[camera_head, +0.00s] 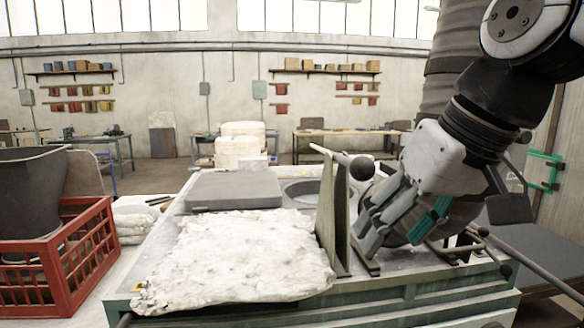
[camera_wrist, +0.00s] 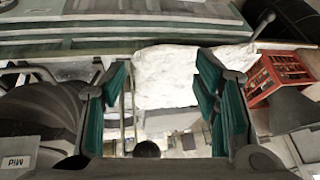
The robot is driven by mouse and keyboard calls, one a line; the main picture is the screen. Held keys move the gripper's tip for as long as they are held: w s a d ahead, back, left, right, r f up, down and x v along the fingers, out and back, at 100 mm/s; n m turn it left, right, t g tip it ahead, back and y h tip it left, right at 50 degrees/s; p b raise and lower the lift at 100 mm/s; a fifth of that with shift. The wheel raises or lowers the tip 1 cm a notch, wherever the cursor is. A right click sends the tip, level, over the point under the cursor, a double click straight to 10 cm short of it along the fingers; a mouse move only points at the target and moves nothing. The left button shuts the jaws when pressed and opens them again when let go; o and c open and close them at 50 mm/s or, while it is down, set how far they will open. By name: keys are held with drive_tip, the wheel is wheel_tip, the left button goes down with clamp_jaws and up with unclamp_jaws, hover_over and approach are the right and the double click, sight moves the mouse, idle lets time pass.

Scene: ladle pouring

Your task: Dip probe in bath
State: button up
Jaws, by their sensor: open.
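A rod with a dark ball end (camera_head: 361,168), which may be the probe, rests across the top of an upright greenish plate stand (camera_head: 333,215). The wrist view shows my gripper's teal finger pads (camera_wrist: 163,95) wide apart. A dark ball (camera_wrist: 147,149) shows low there; I cannot tell whether it is the same one.
A lumpy white sheet (camera_head: 235,258) covers the bench's front, with a grey slab (camera_head: 234,190) behind it. A red crate (camera_head: 62,255) holding a dark vessel (camera_head: 28,200) stands at left. Thin rods with dark knobs (camera_head: 478,240) stick out near my gripper at right.

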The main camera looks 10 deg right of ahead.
drive_tip(key=y, duration=0.1)
approach(368, 158)
wheel_tip(368, 158, down, 3)
drive_tip(key=s, duration=0.2)
wheel_tip(368, 158, up, 5)
drive_tip(key=w+g, duration=0.1)
drive_tip(key=w, duration=0.1)
drive_tip(key=shift+n, duration=0.4)
drive_tip(key=x, duration=1.4)
drive_tip(key=shift+d, duration=0.2)
clamp_jaws()
